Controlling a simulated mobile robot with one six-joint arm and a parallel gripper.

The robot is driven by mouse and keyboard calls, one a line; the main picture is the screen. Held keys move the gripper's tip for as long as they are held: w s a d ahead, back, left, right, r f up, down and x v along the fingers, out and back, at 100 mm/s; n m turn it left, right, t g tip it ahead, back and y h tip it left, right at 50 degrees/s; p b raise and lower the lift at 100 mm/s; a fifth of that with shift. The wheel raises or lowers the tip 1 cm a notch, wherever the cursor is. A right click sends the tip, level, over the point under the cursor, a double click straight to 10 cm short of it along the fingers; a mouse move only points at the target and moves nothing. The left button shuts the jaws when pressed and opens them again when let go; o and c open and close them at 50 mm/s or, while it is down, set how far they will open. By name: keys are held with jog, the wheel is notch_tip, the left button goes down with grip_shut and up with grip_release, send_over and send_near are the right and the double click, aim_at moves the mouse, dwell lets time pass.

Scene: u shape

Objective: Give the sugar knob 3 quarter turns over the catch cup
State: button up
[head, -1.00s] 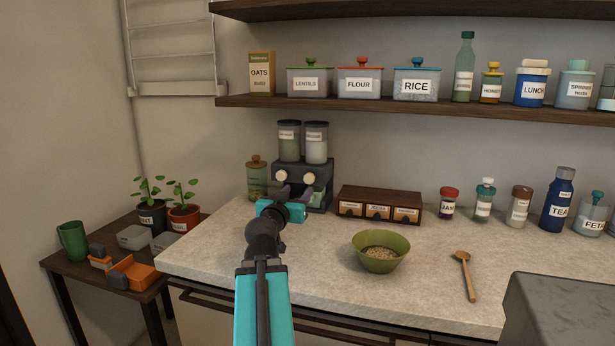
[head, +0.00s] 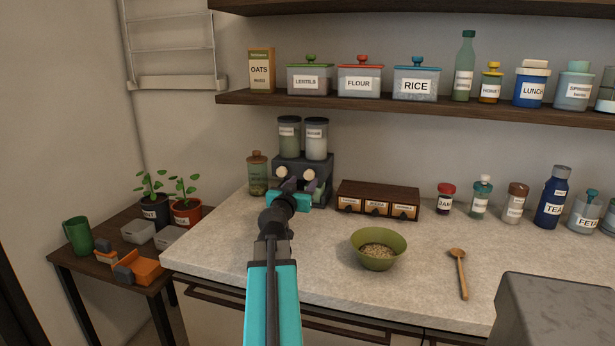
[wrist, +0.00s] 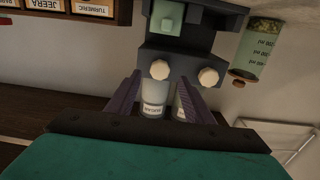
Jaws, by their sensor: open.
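A dark dispenser (head: 316,166) stands at the back of the counter with two clear canisters on top. The left canister (head: 289,138) holds something green, the right one (head: 316,140) something pale; their labels are too small to read surely. Below them are two cream knobs, left (head: 281,172) and right (head: 313,174). My gripper (head: 299,185) is open in front of the dispenser. In the upside-down wrist view, the right knob (wrist: 160,70) shows between the fingertips, which look short of it; the left knob (wrist: 208,76) is outside them. A pale green cup (wrist: 168,18) sits under the knobs.
A glass jar (head: 257,174) stands just left of the dispenser, and a spice drawer box (head: 377,198) just right. A green bowl (head: 379,250) and a wooden spoon (head: 459,272) lie farther forward. The counter between them is clear.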

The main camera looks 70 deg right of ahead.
aim_at(308, 176)
jog(key=shift+w+d+p, duration=0.15)
jog(key=shift+d+p, duration=0.3)
jog(key=shift+d, duration=2.3)
jog(key=c, duration=1)
jog(key=shift+n+b, duration=0.4)
jog(key=shift+n, duration=0.1)
